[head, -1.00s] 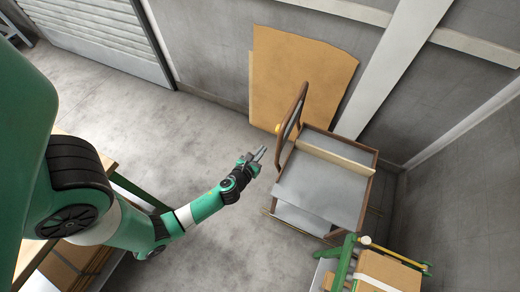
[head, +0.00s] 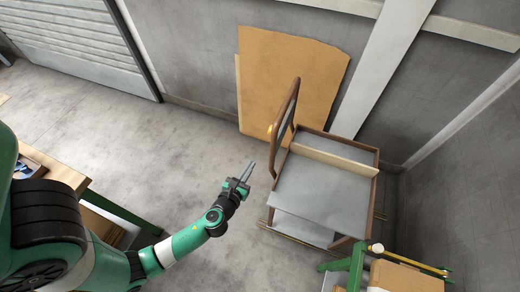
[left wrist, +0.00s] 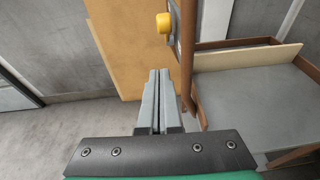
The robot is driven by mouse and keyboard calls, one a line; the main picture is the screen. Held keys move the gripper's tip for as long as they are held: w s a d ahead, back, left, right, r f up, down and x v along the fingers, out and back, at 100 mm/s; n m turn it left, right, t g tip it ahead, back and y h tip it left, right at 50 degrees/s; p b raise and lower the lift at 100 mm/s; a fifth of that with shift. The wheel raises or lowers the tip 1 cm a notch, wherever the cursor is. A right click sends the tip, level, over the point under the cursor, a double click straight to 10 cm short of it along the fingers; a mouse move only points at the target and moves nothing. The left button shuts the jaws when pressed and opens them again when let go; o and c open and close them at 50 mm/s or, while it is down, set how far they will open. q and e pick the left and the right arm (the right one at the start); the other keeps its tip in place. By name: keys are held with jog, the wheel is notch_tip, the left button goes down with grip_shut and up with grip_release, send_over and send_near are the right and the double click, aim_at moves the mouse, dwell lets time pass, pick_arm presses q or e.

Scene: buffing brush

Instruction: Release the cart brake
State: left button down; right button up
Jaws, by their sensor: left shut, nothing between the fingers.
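The cart (head: 315,195) stands by the back wall, with a grey top, brown frame and an upright brown handle (head: 285,115) on its left side. It also shows in the left wrist view (left wrist: 250,100). A yellow knob (left wrist: 164,22) sits on a grey plate beside the handle post; in the head view the yellow knob (head: 269,131) is small. My left gripper (head: 247,173) is shut and empty, left of the cart and apart from it. In the left wrist view its fingers (left wrist: 159,85) point forward, below the knob. My right gripper is not in view.
Cardboard sheets (head: 300,80) lean on the wall behind the cart. A green frame with a box (head: 405,277) stands at the front right, close to the cart. A workbench (head: 55,170) is at the left. The floor (head: 170,140) between bench and cart is clear.

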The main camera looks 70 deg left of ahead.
pick_arm(q)
jog(key=shift+w+d+f, duration=0.15)
jog(key=shift+d+f, duration=0.1)
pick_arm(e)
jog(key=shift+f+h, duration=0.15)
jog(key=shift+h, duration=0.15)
pick_arm(q)
jog(key=shift+a, duration=0.1)
jog(key=r+b+x, duration=0.1)
jog(key=r+x, duration=0.2)
jog(key=x, duration=0.9)
jog(key=shift+w+a+f, duration=0.3)
jog(key=shift+w+a, duration=0.1)
jog(key=shift+w, duration=0.2)
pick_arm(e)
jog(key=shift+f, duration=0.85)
pick_arm(q)
jog(key=shift+r, duration=0.1)
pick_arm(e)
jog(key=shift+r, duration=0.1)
